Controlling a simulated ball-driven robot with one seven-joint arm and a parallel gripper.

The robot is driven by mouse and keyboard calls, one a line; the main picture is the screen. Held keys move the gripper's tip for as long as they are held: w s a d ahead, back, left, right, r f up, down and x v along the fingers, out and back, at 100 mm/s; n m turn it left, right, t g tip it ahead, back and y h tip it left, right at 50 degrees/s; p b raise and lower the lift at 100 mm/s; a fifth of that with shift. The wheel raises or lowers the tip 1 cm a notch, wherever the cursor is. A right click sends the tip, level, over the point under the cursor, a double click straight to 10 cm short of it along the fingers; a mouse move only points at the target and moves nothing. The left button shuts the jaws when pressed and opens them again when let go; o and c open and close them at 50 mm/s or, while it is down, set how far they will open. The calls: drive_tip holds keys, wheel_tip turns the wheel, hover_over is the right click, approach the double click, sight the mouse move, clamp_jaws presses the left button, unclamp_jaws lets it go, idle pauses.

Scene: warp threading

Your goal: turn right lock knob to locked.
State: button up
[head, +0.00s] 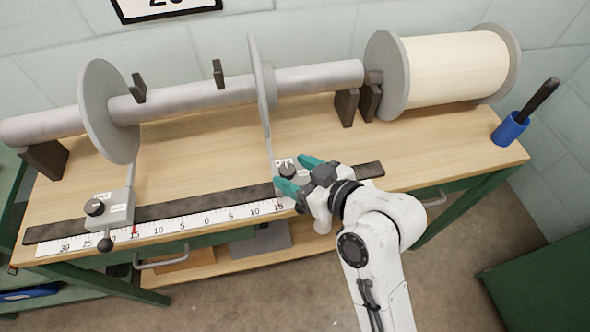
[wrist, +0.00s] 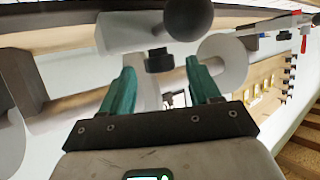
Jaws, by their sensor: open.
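The right lock knob (head: 287,170) is a small black knob on a grey block on the dark rail, below the right flange disc. In the wrist view the knob (wrist: 158,62) shows between my teal fingertips, a little beyond them. My gripper (head: 299,174) is open, one finger behind the knob and one in front of it. I cannot tell whether either finger touches it. The white label by the knob is partly hidden and too small to read. A dark ball handle (wrist: 188,18) shows close beyond the knob in the wrist view.
The left lock block (head: 116,207) has a similar black knob and a ball handle. A ruler scale (head: 180,225) runs along the table's front edge. The grey beam (head: 190,97) with its discs lies behind. A blue cup (head: 510,129) stands at the right; the tabletop between is clear.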

drive_tip(key=shift+w+a+f, duration=0.15)
drive_tip(key=shift+w+a, duration=0.05)
drive_tip(key=shift+a, duration=0.1)
drive_tip(key=shift+c, duration=0.2)
drive_tip(key=c, duration=1)
